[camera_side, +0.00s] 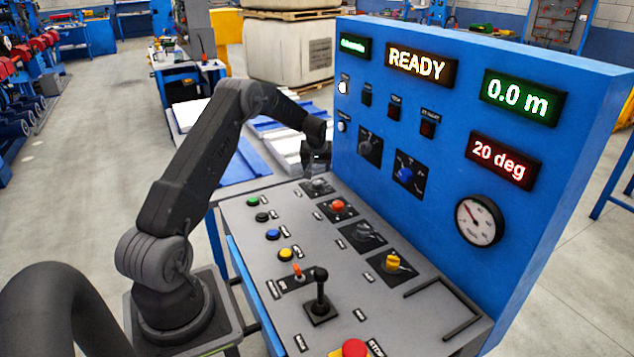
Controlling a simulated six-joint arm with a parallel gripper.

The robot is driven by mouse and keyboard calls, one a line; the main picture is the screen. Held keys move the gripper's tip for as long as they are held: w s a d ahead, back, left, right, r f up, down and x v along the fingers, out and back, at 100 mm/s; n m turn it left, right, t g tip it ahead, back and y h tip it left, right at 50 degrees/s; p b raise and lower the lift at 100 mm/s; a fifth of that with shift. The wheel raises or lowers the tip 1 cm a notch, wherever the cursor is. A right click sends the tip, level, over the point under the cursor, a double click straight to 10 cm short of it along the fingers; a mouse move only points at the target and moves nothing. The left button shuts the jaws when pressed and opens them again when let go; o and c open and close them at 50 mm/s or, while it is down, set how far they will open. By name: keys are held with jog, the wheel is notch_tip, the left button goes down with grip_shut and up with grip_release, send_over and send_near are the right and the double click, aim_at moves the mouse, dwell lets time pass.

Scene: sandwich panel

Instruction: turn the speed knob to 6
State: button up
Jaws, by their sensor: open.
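Several rotary knobs show, and their labels are too small to read, so I cannot tell which is the speed knob. On the sloping desk, a grey knob (318,187) is farthest back, then a red knob (338,206), a dark knob (363,232) and a yellow knob (393,263). On the upright blue panel are a dark knob (369,144) and a blue knob (405,173). My gripper (317,172) is open and points down just above the grey knob. Its fingers are small and dark here; I cannot tell whether they touch the knob.
Coloured push buttons (273,234) line the desk's left side. A black joystick (320,295), a small red-tipped toggle (297,272) and a red stop button (354,348) stand nearer. The upright panel (330,80) rises close beside my gripper. Displays read READY, 0.0 m and 20 deg.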

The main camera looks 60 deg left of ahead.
aim_at(317, 182)
jog(key=x, duration=0.8)
jog(key=shift+a+f, duration=0.1)
jog(key=shift+f, duration=0.3)
jog(key=shift+c, duration=0.3)
jog(key=c, duration=0.8)
jog(key=m+h, duration=0.1)
jog(key=m, duration=0.2)
jog(key=m+t, duration=0.1)
jog(key=m, duration=0.2)
jog(key=shift+a+t+h, duration=0.1)
jog(key=shift+t+h, duration=0.2)
jog(key=shift+h, duration=0.1)
jog(key=m+h, duration=0.1)
jog(key=m, duration=0.2)
jog(key=m+h, duration=0.1)
jog(key=m, duration=0.1)
jog(key=shift+m+t, duration=0.3)
jog(key=shift+m, duration=0.1)
